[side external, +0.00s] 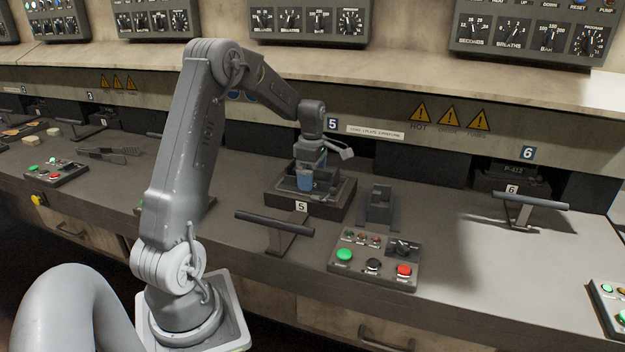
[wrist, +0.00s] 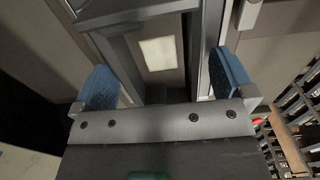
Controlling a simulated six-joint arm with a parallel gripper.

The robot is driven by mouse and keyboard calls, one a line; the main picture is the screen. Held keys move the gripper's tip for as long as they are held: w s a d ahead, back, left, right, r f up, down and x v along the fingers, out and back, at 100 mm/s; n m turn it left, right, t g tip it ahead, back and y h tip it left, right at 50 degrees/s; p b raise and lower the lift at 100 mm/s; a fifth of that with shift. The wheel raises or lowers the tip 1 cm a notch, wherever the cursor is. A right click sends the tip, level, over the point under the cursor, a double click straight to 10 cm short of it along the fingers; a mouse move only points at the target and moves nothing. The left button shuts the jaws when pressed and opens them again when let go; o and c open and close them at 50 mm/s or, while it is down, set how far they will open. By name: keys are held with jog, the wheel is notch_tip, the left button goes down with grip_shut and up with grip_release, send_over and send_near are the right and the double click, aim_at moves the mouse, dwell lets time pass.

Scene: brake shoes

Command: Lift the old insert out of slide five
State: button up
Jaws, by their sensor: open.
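Slide five (side external: 325,208), a dark box with a "5" label on its front, is pulled out below the blue "5" sign. A dark grey insert with raised edges sits in its top (side external: 340,187). My gripper (side external: 305,182) is over the insert, its blue pads down at or just above it. In the wrist view my gripper (wrist: 165,85) is open, with one blue pad on each side of grey frame parts (wrist: 118,62). A pale rectangle shows through the frame. I cannot tell whether the pads touch the insert.
A black T-handle (side external: 275,221) stands in front of slide five. A grey bracket (side external: 380,205) and a control box with green, black and red buttons (side external: 374,262) are to the right. Station six's handle (side external: 518,201) is farther right, with bare bench between.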

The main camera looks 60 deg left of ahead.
jog(key=shift+f, duration=0.15)
jog(key=c, duration=1.2)
